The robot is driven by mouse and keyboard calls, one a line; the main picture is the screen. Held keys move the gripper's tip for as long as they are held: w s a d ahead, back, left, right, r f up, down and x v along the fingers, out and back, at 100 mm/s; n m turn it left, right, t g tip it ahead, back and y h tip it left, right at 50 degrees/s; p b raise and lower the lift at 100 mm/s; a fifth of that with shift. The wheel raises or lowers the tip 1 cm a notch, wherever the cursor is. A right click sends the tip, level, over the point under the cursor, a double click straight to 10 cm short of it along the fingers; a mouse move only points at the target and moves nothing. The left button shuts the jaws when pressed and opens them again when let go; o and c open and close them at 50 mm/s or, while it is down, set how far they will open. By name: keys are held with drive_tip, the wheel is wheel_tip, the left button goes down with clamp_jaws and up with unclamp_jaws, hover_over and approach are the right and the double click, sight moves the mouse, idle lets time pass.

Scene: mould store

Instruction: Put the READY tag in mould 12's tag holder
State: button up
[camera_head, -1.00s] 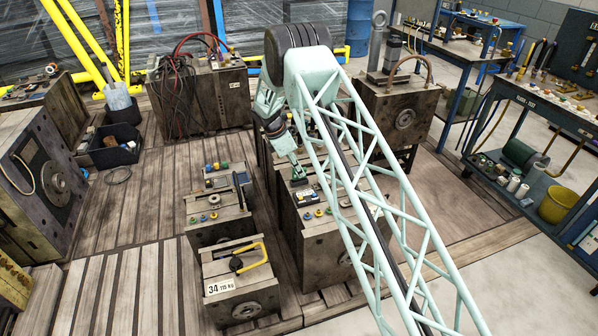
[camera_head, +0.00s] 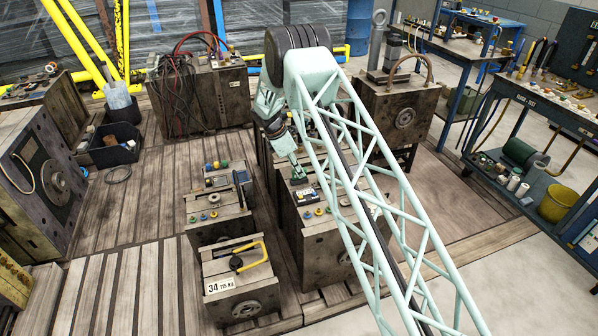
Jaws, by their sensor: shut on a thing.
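My gripper (camera_head: 297,172) is at the lower end of my pale green arm, low over the top of a mould (camera_head: 320,245) in the middle. It is shut on a small dark green thing at its tips, probably the READY tag; no lettering can be read. On this mould's top, beside the gripper, is a small dark and white fitting (camera_head: 305,194); I cannot tell if it is the tag holder. No number 12 can be read on any mould. My arm's lattice hides much of this mould's right side.
A mould marked 34 (camera_head: 240,284), with a yellow handle on top, stands front left of it. Another mould (camera_head: 217,228) with coloured caps stands behind that. A mould with hoses (camera_head: 205,98) is at the back. Carts (camera_head: 540,95) line the right. Plank floor is open at left.

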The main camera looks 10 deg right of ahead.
drive_tip(key=shift+f, duration=0.1)
drive_tip(key=o, duration=0.9)
drive_tip(key=v, duration=1.2)
idle(0.4)
